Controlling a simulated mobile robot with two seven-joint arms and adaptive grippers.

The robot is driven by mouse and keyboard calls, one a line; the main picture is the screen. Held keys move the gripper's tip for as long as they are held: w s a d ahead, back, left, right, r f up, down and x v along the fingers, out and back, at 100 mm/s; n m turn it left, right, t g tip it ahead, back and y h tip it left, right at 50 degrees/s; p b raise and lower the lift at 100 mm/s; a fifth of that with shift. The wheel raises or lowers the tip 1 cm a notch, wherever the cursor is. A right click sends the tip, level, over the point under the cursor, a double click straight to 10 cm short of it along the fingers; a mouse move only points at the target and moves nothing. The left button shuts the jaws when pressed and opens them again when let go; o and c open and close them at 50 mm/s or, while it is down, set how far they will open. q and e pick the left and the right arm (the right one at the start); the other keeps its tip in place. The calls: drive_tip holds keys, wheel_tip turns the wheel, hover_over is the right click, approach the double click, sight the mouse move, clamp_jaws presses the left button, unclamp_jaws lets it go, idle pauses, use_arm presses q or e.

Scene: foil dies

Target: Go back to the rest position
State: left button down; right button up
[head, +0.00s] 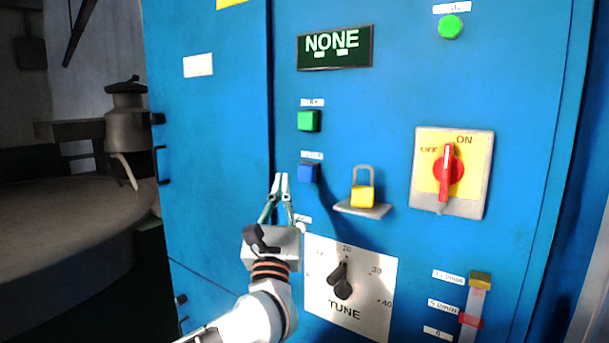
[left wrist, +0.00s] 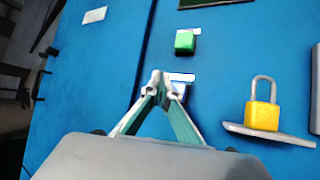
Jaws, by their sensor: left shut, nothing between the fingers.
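My left gripper (head: 280,182) is in front of the blue cabinet, its fingers pointing up, just left of the blue button (head: 309,172). Its fingertips meet and hold nothing. In the left wrist view the gripper (left wrist: 160,82) overlaps the blue button (left wrist: 181,90), hiding part of it; whether they touch I cannot tell. My right gripper is in neither view.
The blue cabinet (head: 220,130) fills most of the view. It carries a green button (head: 309,121), a yellow padlock (head: 362,196) on a small shelf, a red rotary switch (head: 449,170), a TUNE dial (head: 342,284) and a display reading NONE (head: 335,48). A round table (head: 60,225) stands left.

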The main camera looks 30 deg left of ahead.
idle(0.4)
use_arm(q)
drive_tip(key=s+d+f+m+h, duration=0.2)
drive_tip(key=d+f+m+h, duration=0.4)
drive_tip(key=f+m, duration=0.45)
drive_tip(key=s+d+f+m+g+h, duration=0.1)
drive_tip(key=s+d+f+m+h, duration=0.1)
drive_tip(key=d+f+m+h, duration=0.65)
drive_tip(key=s+d+f+m+h, duration=0.2)
drive_tip(key=d+f+m+h, duration=0.2)
drive_tip(key=f+m, duration=0.85)
drive_tip(key=s+f+m+g+y, duration=0.1)
drive_tip(key=s+f+m+g, duration=0.2)
drive_tip(key=f, duration=0.7)
drive_tip(key=s+a+f+m+g+y, duration=0.1)
drive_tip(key=s+f+m+g, duration=0.3)
drive_tip(key=f, duration=0.6)
drive_tip(key=s+f+m+g+y, duration=0.2)
drive_tip(key=s+f+m+g, duration=0.1)
drive_tip(key=s+f+m, duration=0.4)
wheel_tip(320, 180, down, 4)
drive_tip(key=shift+s+a+r+g, duration=0.3)
drive_tip(key=shift+s+a, duration=0.1)
drive_tip(key=shift+s, duration=0.7)
